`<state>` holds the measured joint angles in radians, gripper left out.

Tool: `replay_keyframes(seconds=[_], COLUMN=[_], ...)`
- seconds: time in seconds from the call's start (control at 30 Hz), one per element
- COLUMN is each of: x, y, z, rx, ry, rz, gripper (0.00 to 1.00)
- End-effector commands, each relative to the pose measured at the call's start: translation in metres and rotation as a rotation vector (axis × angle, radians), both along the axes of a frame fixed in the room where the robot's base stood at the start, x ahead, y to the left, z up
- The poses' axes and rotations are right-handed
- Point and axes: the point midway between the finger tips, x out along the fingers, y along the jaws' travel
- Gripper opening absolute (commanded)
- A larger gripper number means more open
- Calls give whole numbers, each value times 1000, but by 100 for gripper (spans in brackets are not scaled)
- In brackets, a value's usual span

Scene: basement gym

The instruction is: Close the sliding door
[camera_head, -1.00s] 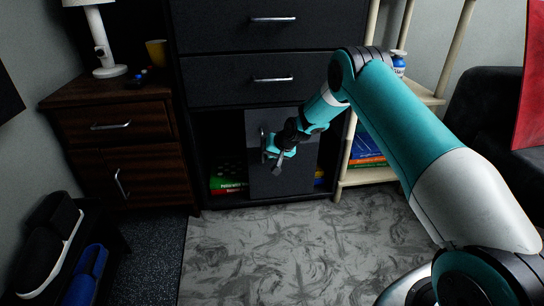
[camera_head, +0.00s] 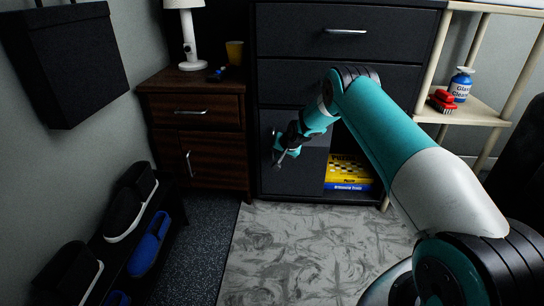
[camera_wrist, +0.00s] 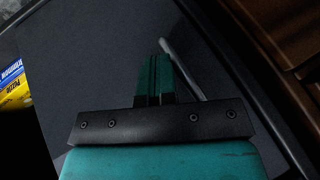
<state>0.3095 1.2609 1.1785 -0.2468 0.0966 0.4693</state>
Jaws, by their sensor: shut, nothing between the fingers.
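The dark grey sliding door (camera_head: 302,176) covers the left part of the black cabinet's (camera_head: 345,70) lower compartment. No gap shows at its left edge in the head view; the right part is open. Its slim metal handle (camera_wrist: 184,68) runs slantwise in the wrist view, and in the head view it is mostly hidden by my gripper. My gripper (camera_head: 281,157) is shut and empty in front of the door. Its fingers (camera_wrist: 154,72) are right beside the handle; I cannot tell whether they touch it.
Yellow and blue boxes (camera_head: 349,172) lie in the open part. A brown nightstand (camera_head: 195,140) with a lamp (camera_head: 188,40) and yellow cup (camera_head: 234,52) stands close left. A shoe rack (camera_head: 128,258) is at left, a beige shelf (camera_head: 478,112) at right. The grey rug (camera_head: 300,250) is clear.

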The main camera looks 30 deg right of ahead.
Motion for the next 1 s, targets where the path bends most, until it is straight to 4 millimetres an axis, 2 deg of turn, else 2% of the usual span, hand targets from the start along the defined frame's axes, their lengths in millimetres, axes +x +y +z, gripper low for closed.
replay_keyframes(seconds=[0.57,0.8,0.9,1.0], x=[1,-16,-30,-47], y=[-1,-20,-18,-26], z=[1,3,31,48], rx=[2,-1,-1,-1], ry=[-5,3,1,1], rz=[-1,3,8,-2], gripper=[0,0,0,0])
